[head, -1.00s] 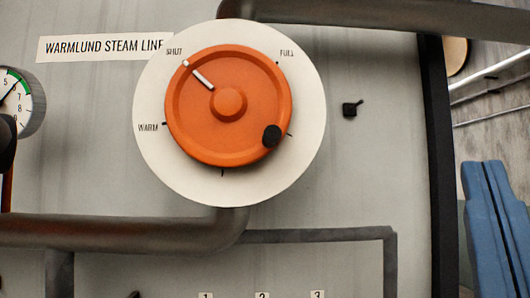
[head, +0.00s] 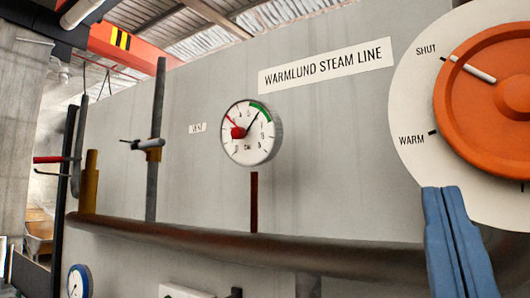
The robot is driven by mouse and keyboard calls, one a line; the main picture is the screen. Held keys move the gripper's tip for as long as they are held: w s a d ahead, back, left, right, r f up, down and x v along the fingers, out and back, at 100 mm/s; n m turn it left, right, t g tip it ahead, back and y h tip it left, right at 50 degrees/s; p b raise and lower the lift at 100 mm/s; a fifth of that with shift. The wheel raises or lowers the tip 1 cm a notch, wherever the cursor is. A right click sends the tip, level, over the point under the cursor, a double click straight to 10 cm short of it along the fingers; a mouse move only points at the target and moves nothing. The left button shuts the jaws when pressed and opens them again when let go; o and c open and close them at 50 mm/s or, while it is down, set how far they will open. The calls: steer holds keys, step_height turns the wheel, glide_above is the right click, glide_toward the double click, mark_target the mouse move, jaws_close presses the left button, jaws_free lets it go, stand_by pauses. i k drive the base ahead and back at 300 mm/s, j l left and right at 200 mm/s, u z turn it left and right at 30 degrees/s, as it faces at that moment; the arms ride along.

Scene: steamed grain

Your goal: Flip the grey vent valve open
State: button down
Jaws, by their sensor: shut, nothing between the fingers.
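My gripper (head: 443,190) shows at lower right as two blue fingers side by side, shut and empty. It stands in front of the cream dial plate, far to the right of the valve and apart from it.
An orange handwheel (head: 487,92) with its white pointer at SHUT is on the dial plate (head: 408,105). A round gauge (head: 251,133) sits mid-panel. A thick brown pipe (head: 260,248) runs along below. A red handle (head: 50,159) sticks out at far left.

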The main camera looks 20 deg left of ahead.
mark_target(158, 142)
steer(key=u, duration=1.35)
